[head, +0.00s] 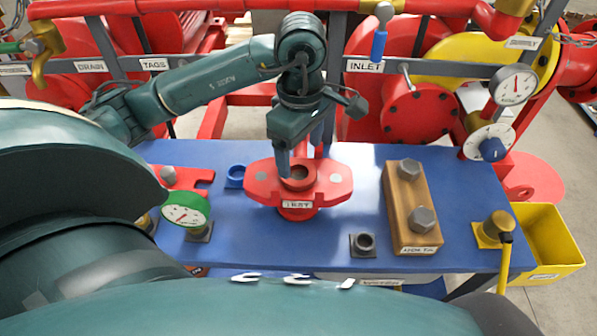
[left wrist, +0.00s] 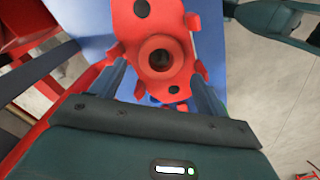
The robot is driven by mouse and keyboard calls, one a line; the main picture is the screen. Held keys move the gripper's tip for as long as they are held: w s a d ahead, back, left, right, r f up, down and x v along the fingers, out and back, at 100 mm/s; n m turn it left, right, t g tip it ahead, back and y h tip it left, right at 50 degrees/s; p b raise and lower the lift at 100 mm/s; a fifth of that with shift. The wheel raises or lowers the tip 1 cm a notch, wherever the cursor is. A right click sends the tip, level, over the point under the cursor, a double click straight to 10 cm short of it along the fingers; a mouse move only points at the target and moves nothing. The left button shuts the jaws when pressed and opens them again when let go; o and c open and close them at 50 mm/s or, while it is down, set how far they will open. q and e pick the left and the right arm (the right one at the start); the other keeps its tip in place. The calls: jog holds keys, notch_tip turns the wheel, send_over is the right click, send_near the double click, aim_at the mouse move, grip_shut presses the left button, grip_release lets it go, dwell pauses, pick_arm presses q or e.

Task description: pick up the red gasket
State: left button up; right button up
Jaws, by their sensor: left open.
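A red flange with a label reading TEST (head: 335,185) stands on the blue bench top, and it also shows in the left wrist view (left wrist: 130,28). A red ring (left wrist: 147,44) surrounds the dark hole at its middle. It looks like the red gasket, but I cannot tell whether it is separate from the flange. My left gripper (head: 301,158) is open above the flange, pointing down. In the left wrist view its fingers (left wrist: 158,76) stand either side of the ring, with nothing visibly gripped.
On the blue bench (head: 335,240) are a wooden block with two bolts (head: 408,200), a dark socket (head: 364,243), a green-rimmed gauge (head: 186,209) and a red notched plate (head: 190,176). Red pipes and a grey labelled rail (head: 430,68) run behind. A yellow bin (head: 548,240) stands right.

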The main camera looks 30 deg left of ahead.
aim_at(299, 172)
pick_arm(q)
jog(key=shift+s+a+f+p, duration=0.1)
jog(key=shift+f+p, duration=0.35)
jog(key=shift+f, duration=1.9)
jog(key=c, duration=0.7)
